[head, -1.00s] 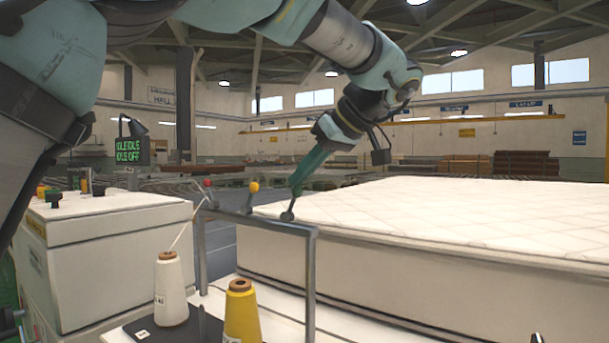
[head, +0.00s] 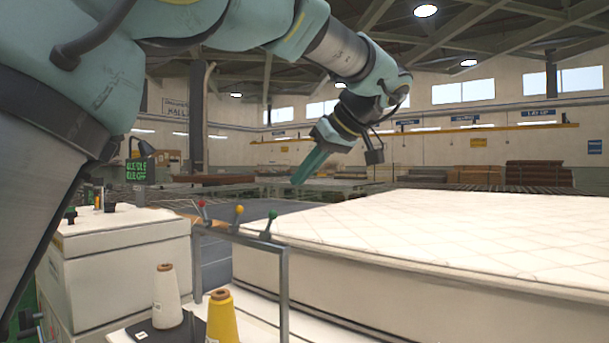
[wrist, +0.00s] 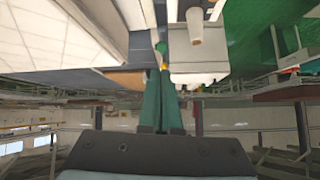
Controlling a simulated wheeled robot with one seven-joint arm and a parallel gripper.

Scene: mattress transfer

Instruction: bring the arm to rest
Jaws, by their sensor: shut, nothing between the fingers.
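My gripper (head: 297,181) is shut and empty, held in the air above the lever rail (head: 283,270). It points down and to the left in the head view and touches nothing that I can see. In the wrist view its two green fingers (wrist: 161,76) lie close together. The rail carries a red lever (head: 202,208), a yellow lever (head: 237,217) and a green lever (head: 268,226). The green lever leans to the right and stands below the fingertips, apart from them.
A large white quilted mattress (head: 480,235) fills the right side. A white cabinet (head: 125,260) with buttons stands at left. A white thread cone (head: 166,297) and a yellow thread cone (head: 221,318) stand in front. A green-lettered display (head: 137,171) is behind the cabinet. The air around my gripper looks clear.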

